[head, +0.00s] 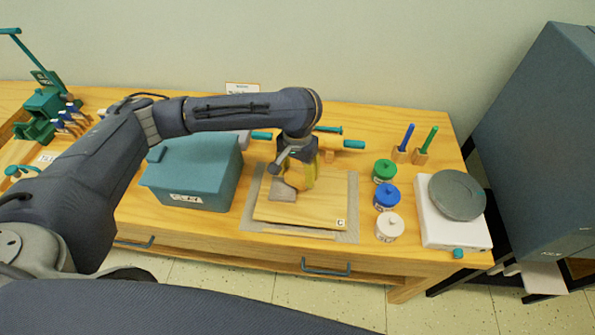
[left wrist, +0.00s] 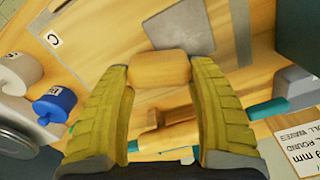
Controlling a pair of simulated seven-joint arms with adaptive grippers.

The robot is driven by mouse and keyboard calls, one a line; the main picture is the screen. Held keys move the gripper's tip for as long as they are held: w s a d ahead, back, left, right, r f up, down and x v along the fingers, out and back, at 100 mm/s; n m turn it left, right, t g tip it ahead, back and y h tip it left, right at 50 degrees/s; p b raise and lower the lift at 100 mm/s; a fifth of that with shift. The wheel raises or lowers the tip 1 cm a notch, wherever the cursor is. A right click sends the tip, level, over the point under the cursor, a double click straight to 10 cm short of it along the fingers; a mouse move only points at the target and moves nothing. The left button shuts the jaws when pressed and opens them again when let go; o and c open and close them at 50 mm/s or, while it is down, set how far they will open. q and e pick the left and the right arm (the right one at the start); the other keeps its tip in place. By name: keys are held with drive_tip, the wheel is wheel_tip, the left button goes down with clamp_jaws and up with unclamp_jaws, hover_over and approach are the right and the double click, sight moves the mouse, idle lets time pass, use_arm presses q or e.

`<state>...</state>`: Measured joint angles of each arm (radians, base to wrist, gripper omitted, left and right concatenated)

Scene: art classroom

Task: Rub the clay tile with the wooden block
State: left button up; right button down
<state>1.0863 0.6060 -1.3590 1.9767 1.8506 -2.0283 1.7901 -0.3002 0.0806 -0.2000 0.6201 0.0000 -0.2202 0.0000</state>
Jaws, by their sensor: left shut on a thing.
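The clay tile (head: 282,192) is a flat grey piece lying on a pale wooden board (head: 325,208); the tile also shows in the left wrist view (left wrist: 183,27). My left gripper (head: 298,181) points down over the board at the tile's right side. In the left wrist view, its yellow ribbed fingers are shut on the light wooden block (left wrist: 158,68). The block overlaps the tile's near edge in that view; I cannot tell whether they touch. In the head view the block is mostly hidden by the fingers. My right gripper is out of view.
A grey mat (head: 254,212) lies under the board. A teal box (head: 190,178) stands left. Green (head: 384,172), blue (head: 387,198) and white (head: 390,227) jars stand right, before a white stand with a grey disc (head: 457,195). A teal-handled roller (head: 345,145) lies behind.

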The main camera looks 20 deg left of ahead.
sight(286, 171)
use_arm(q)
drive_tip(key=shift+f, duration=0.75)
drive_tip(key=shift+a, duration=0.1)
drive_tip(key=shift+s+a+r, duration=0.1)
drive_tip(key=shift+s+a, duration=0.05)
drive_tip(key=shift+a, duration=0.75)
drive_tip(key=shift+s+a+r, duration=0.1)
drive_tip(key=shift+a, duration=0.8)
drive_tip(key=shift+s+a+f, duration=0.1)
drive_tip(key=shift+s+a, duration=0.05)
drive_tip(key=shift+a, duration=0.75)
drive_tip(key=shift+s+a+f, duration=0.1)
drive_tip(key=shift+a, duration=0.75)
drive_tip(key=shift+d, duration=0.1)
drive_tip(key=shift+w+d, duration=0.15)
drive_tip(key=shift+d, duration=0.75)
drive_tip(key=shift+w+d, duration=0.1)
drive_tip(key=shift+d, duration=0.8)
drive_tip(key=shift+d, duration=0.1)
